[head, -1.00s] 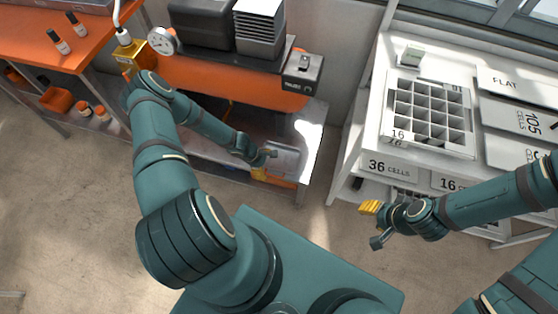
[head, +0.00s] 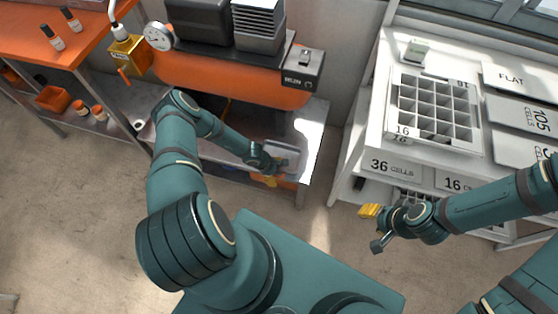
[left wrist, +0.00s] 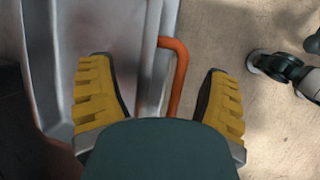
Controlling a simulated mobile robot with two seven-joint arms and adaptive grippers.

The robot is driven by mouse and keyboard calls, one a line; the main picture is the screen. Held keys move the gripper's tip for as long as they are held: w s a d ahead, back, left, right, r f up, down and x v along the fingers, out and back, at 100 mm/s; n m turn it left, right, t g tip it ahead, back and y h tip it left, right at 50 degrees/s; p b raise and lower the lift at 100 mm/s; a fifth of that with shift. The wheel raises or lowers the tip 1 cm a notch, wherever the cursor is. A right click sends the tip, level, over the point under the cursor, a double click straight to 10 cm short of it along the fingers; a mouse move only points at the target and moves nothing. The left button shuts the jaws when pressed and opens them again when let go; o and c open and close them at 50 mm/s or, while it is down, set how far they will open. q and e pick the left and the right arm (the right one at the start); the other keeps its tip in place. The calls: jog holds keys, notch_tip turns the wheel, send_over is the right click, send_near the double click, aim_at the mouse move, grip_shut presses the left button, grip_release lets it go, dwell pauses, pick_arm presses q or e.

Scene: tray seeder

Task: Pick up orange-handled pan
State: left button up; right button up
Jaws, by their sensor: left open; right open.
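A grey metal pan (head: 287,152) sits on the lower shelf of the bench, partly hidden by my left arm and gripper. In the left wrist view the pan (left wrist: 153,45) shows its rim and an orange looped handle (left wrist: 180,70) on its right side. My left gripper (head: 268,182) is at the pan's front edge. In the left wrist view its yellow fingers (left wrist: 156,72) are spread apart, with the rim and handle between them, neither gripped. My right gripper (head: 373,227) is open and empty, in front of the white rack at right.
An orange machine (head: 225,77) stands above the shelf (head: 316,125), leaving limited height there. A white rack (head: 372,135) with a cell tray (head: 431,145) stands at right. An orange bin (head: 53,98) and small bottles are at left. The floor (head: 80,210) in front is clear.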

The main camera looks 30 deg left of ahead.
pick_arm(q)
grip_shut()
